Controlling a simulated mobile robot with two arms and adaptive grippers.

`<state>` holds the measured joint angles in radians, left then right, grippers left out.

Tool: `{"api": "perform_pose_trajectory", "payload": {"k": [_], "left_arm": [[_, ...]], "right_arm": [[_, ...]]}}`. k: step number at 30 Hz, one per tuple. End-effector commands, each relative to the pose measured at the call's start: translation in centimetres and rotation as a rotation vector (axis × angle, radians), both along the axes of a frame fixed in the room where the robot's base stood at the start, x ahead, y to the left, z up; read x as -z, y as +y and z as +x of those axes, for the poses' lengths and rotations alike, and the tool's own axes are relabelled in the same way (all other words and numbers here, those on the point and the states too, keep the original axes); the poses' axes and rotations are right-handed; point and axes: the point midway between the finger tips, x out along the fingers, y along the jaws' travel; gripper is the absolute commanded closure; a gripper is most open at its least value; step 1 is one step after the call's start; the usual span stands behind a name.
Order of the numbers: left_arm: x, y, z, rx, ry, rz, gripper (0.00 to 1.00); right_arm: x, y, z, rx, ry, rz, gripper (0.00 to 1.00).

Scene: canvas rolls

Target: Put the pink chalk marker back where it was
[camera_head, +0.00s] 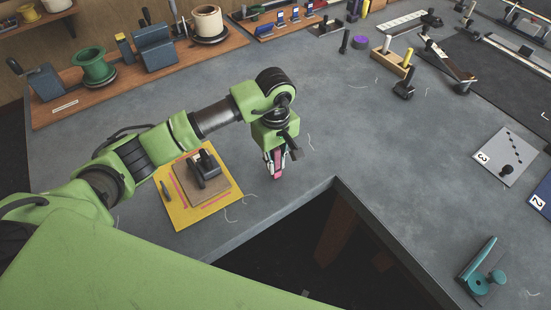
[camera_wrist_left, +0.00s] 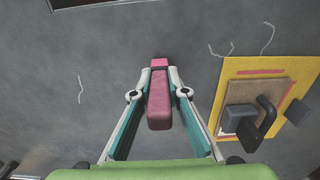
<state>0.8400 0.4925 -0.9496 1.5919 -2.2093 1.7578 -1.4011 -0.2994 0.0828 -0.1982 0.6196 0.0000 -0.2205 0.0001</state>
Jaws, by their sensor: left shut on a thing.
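The pink chalk marker (camera_head: 278,166) is held in my left gripper (camera_head: 275,157), over the grey table near the inner corner of its front edge. In the left wrist view the pink marker (camera_wrist_left: 159,108) lies between the two fingers of the left gripper (camera_wrist_left: 159,82), which are shut on it. It points down and appears roughly upright in the head view. I cannot tell whether its lower end touches the table. My right gripper is not in view.
A yellow board (camera_head: 186,216) with a brown pad and a black-handled tool lies left of the gripper; it also shows in the left wrist view (camera_wrist_left: 235,85). A wooden block (camera_head: 381,62) with a yellow stick stands farther back. Grey table around the gripper is mostly clear.

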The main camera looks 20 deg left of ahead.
Motion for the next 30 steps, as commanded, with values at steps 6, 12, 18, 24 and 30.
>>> {"api": "perform_pose_trajectory", "payload": {"k": [6,12,18,24,30], "left_arm": [[0.7,0.0,0.1,0.000,-0.002,-0.001,1.00],[0.9,0.0,0.1,0.000,-0.002,0.000,1.00],[1.0,0.0,0.0,0.000,-0.001,0.000,0.69],[1.0,0.0,0.0,0.000,-0.001,0.000,0.69],[0.4,0.0,0.0,0.000,-0.001,-0.001,0.69]], "right_arm": [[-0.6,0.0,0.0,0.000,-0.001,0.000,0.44],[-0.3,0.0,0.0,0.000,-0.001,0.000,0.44],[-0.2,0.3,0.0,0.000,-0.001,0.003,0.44],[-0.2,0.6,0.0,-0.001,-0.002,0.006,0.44],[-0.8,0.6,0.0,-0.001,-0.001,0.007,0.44]]}}
